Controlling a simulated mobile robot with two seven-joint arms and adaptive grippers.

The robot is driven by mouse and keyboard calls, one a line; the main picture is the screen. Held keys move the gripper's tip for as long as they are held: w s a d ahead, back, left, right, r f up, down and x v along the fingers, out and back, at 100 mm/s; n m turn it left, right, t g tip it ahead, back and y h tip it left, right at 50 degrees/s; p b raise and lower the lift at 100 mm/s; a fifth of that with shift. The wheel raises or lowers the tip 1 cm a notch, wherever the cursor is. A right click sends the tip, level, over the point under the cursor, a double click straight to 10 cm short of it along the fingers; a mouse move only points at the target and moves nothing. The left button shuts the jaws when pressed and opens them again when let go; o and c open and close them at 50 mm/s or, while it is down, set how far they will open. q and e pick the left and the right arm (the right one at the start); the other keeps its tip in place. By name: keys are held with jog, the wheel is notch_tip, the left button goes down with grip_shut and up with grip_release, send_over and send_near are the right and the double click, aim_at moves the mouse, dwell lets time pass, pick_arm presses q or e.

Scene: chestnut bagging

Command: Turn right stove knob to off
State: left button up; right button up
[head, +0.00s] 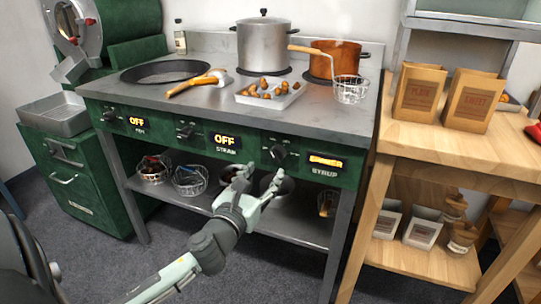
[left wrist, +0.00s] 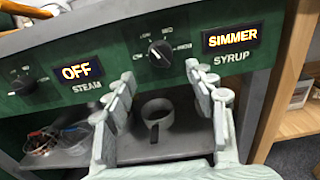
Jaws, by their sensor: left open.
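The right stove knob (head: 278,151) is black and sits on the green front panel, left of a lit display reading SIMMER (head: 326,161) above the word SYRUP. In the left wrist view the knob (left wrist: 160,54) is at upper centre, with the SIMMER display (left wrist: 231,39) to its right. My left gripper (head: 250,182) is open and empty in front of the panel, a little below and left of the knob. In the left wrist view its two fingers (left wrist: 161,82) stand apart, with the knob just above and between their tips, not touched. My right gripper is not in view.
The other displays, PAN (head: 137,121) and STEAM (head: 224,139), read OFF. A silver pot (head: 263,47), a copper pot (head: 335,57) and a tray of chestnuts (head: 270,103) stand on the stove top. A wooden table (head: 460,143) is at right.

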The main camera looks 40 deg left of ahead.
aim_at(274, 159)
pick_arm(q)
jog(key=x, duration=0.7)
jog(key=shift+w+d, duration=0.1)
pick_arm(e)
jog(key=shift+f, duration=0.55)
pick_arm(q)
jog(key=shift+c, duration=0.3)
jog(key=c, duration=1.1)
jog(key=shift+p, duration=0.3)
